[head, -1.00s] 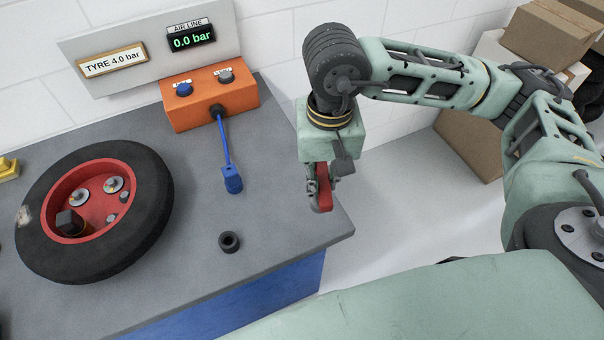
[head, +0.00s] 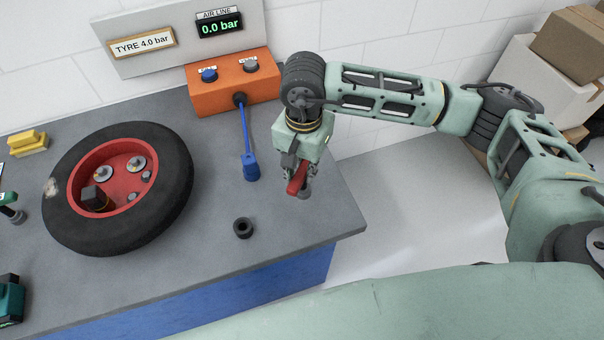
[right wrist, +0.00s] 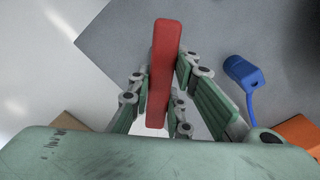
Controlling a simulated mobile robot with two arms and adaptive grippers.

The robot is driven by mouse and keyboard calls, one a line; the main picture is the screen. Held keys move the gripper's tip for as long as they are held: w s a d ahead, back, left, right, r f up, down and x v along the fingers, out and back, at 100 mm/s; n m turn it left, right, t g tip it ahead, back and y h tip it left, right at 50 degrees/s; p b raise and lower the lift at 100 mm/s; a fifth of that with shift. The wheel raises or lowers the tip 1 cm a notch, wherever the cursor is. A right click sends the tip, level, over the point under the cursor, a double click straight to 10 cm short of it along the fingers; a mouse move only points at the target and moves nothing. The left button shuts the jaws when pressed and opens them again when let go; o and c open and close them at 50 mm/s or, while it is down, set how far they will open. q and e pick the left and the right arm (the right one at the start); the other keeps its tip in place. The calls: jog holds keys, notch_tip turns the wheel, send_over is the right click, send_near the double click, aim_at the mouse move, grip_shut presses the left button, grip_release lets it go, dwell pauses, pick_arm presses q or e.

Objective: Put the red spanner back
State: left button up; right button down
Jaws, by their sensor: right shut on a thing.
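The red spanner (head: 297,180) is in my right gripper (head: 299,184), which is shut on it above the right part of the grey bench. In the right wrist view the spanner (right wrist: 161,75) shows as a long red bar between the fingers of my right gripper (right wrist: 158,95). Its far end sticks out beyond the fingertips. In the head view most of the spanner is hidden by the gripper. I cannot tell how high it is above the bench. My left gripper is not in view.
The grey bench (head: 205,240) holds a tyre (head: 170,205) on a red rim, a black ring (head: 243,228), a blue air connector (head: 251,168) on a hose and an orange box (head: 226,98). A yellow block (head: 28,143) and green tools stand left. Cardboard boxes (head: 578,42) are at right.

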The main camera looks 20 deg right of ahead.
jog(key=shift+w+f+p, duration=0.15)
jog(key=shift+f+p, duration=0.75)
jog(key=shift+f, duration=1.05)
jog(key=shift+f+b, duration=0.3)
jog(key=c, duration=1.6)
grip_release()
jog(key=shift+c, duration=0.2)
jog(key=shift+r, duration=0.55)
notch_tip(320, 180, up, 10)
jog(key=b, duration=0.3)
jog(key=shift+r, duration=0.65)
